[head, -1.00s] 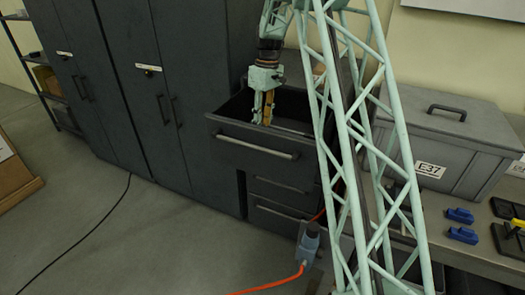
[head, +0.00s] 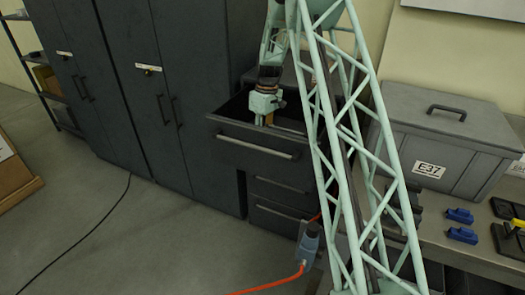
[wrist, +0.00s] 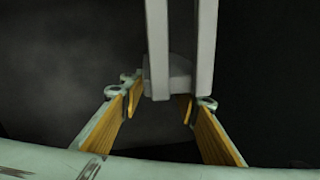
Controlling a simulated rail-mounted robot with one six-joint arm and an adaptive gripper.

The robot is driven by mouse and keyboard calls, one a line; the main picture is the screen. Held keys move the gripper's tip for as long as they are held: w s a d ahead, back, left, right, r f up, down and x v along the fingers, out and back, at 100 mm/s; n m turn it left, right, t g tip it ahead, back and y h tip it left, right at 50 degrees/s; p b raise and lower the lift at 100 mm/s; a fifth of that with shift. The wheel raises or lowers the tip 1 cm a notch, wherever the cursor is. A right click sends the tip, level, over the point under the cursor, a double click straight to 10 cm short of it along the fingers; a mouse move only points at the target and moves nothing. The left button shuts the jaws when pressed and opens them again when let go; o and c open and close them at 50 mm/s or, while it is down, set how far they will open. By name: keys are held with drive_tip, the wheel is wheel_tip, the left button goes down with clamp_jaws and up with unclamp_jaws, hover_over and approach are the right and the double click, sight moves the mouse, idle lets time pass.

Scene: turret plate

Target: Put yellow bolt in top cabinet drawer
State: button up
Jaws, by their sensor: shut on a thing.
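The top cabinet drawer (head: 225,150) is pulled open, its front facing the room. My gripper (head: 268,119) points down into it, its lower fingers hidden behind the drawer front. In the wrist view my fingers (wrist: 160,108), with yellow inner pads, are shut on a pale grey piece (wrist: 170,80). This piece has a block end and two long parallel bars running up the picture. I cannot tell whether it is the bolt, and it does not look yellow. A small yellow thing (head: 517,224) lies at the right edge of the head view, too small to identify.
Closed lower drawers (head: 280,190) sit below the open one. Tall dark lockers (head: 165,80) stand to the left. A grey lidded box (head: 440,140) and blue pieces (head: 461,216) are on the bench at right. A blue-grey tool (head: 308,245) with an orange cable is in front.

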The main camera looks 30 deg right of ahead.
drive_tip(key=shift+f, duration=0.1)
drive_tip(key=shift+f, duration=1.95)
drive_tip(key=shift+f, duration=0.15)
drive_tip(key=o, duration=1)
drive_tip(key=shift+c, duration=0.2)
drive_tip(key=r, duration=0.4)
drive_tip(key=d+r, duration=0.1)
drive_tip(key=r, duration=0.7)
drive_tip(key=shift+w+d+r, duration=0.1)
drive_tip(key=shift+w+d, duration=0.05)
drive_tip(key=shift+w, duration=0.15)
